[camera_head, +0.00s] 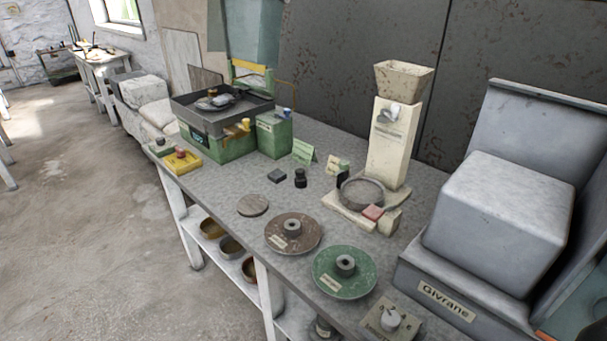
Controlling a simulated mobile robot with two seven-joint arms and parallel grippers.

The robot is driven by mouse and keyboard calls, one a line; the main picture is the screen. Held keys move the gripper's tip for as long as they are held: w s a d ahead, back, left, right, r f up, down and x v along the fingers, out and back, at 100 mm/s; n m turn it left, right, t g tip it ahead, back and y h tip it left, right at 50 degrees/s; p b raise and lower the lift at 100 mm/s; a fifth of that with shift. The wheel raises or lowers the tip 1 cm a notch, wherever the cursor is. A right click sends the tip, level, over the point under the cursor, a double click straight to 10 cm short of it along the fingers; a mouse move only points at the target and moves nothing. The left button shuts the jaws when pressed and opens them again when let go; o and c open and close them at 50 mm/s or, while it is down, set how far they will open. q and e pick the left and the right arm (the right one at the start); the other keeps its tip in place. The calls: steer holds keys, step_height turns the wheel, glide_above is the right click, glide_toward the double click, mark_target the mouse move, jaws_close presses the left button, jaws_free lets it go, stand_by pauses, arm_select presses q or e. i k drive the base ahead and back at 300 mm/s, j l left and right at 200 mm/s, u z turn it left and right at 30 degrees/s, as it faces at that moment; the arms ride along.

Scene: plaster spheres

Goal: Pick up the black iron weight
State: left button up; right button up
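A small black weight (300,179) with a knobbed top stands upright on the grey workbench (220,186), near the middle of the head view. It looks like the black iron weight. A flat dark block (277,176) lies just to its left, with a small gap. A green folded card (303,151) stands behind it. Neither of my grippers shows in this view.
A brown disc (280,242), a green disc (325,284) and a flat round plate (253,205) lie in front. A cream hopper stand (387,150) rises to the right. A green box scale (215,143) stands left. A large grey machine (500,220) fills the right.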

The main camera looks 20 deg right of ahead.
mark_target(301, 180)
steer(key=i+j+z, duration=0.15)
steer(key=j, duration=0.25)
steer(key=i+j+z, duration=0.1)
steer(key=i+j, duration=0.15)
steer(key=j, duration=0.15)
steer(key=i+j+z, duration=0.15)
steer(key=j, duration=0.3)
steer(key=i+j+z, duration=0.15)
steer(key=j, duration=0.25)
steer(key=i+j+z, duration=0.15)
steer(key=j, duration=0.35)
steer(key=j+z, duration=0.1)
steer(key=j, duration=0.35)
steer(key=i+j+z, duration=0.15)
steer(key=j, duration=0.35)
